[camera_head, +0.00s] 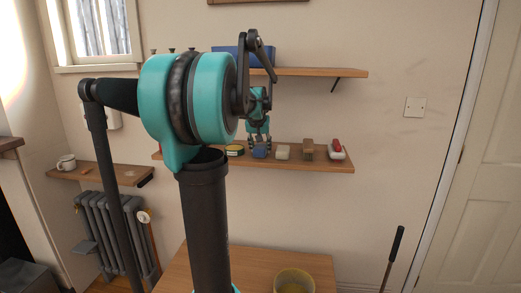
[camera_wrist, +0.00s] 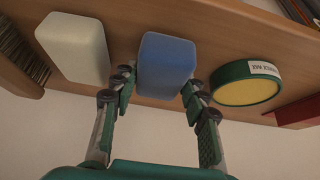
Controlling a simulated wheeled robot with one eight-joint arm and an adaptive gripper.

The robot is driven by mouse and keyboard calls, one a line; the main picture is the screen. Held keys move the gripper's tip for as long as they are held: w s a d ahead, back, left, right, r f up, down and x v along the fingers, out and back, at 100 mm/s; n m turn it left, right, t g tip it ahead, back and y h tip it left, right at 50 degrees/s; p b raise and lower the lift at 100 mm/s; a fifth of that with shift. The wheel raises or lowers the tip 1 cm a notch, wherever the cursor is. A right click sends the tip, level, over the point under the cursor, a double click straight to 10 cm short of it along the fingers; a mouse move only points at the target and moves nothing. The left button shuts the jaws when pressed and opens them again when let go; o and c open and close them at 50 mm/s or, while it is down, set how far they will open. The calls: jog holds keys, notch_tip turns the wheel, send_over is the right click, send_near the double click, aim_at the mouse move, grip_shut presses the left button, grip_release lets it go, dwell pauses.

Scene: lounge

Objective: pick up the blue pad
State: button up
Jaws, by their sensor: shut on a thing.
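The blue pad (camera_head: 260,152) is on the lower wall shelf (camera_head: 300,163) in the head view, between a green-and-yellow tin and a pale block. My gripper (camera_head: 259,139) reaches down to it from above. In the wrist view the blue pad (camera_wrist: 166,66) lies between the two fingertips of my gripper (camera_wrist: 160,90), one finger on each side. The gripper is shut on the pad. Whether the pad is clear of the shelf I cannot tell.
The pale block (camera_wrist: 75,46) and the green-and-yellow tin (camera_wrist: 246,83) sit close on either side. A brown block (camera_head: 308,150) and a red-and-white item (camera_head: 336,150) stand farther right. An upper shelf (camera_head: 320,72) hangs above. A yellowish bowl (camera_head: 294,281) stands on the table below.

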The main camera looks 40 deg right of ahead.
aim_at(260, 146)
notch_tip(260, 146, up, 7)
jog(key=shift+s+a+f, duration=0.1)
jog(key=s+a, duration=1.2)
jog(key=a, duration=0.3)
jog(key=shift+a, duration=0.15)
jog(key=shift+s+f, duration=0.1)
jog(key=o, duration=0.5)
jog(key=c, duration=0.5)
